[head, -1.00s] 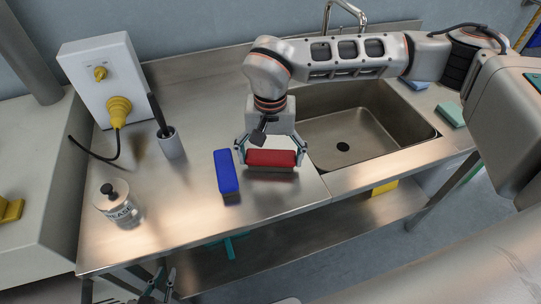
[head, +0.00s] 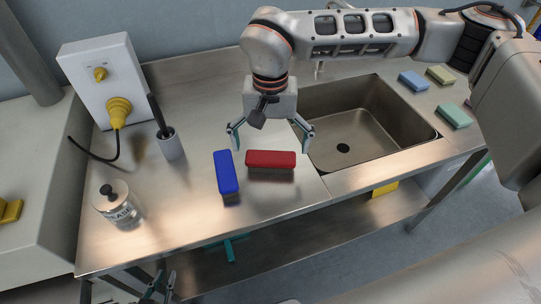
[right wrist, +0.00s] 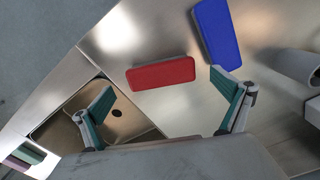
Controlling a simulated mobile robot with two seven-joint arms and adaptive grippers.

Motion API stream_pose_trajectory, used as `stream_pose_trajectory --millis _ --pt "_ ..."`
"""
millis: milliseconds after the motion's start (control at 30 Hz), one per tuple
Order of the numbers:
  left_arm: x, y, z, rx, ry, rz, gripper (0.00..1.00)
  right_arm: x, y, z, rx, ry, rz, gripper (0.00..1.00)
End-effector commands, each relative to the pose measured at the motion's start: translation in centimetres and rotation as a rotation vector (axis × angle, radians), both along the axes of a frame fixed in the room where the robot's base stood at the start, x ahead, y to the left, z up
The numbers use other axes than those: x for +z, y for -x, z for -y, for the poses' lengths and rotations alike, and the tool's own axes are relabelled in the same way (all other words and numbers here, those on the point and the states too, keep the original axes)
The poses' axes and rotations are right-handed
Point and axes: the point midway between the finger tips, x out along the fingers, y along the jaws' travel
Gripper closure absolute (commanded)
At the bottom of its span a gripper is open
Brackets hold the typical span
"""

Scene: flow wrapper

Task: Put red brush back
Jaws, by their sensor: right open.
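The red brush (head: 270,159) lies on the steel counter beside the blue brush (head: 227,173), close to its right side. It also shows in the right wrist view (right wrist: 161,74), with the blue brush (right wrist: 216,34) to its right. My right gripper (head: 270,142) is open and empty, above and just behind the red brush. Its spread fingers (right wrist: 168,98) show in the right wrist view, apart from the brush. My left gripper (head: 158,284) is at the bottom edge of the head view, below the counter's front edge; its finger state is unclear.
A sink (head: 352,125) lies to the right, with sponges (head: 454,115) beyond it.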

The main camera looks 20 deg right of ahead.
Motion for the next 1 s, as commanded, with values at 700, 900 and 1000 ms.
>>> stream_pose_trajectory --millis 700,900,1000 --pt "-0.4 0.1 0.0 -0.001 0.0 -0.002 0.85 7.6 0.0 0.0 -0.001 0.0 -0.001 0.0" --pt "-0.4 0.1 0.0 -0.001 0.0 -0.002 0.85 7.6 0.0 0.0 -0.001 0.0 -0.001 0.0" --pt "-0.4 0.1 0.0 -0.001 0.0 -0.001 0.85 7.6 0.0 0.0 -0.001 0.0 -0.001 0.0"
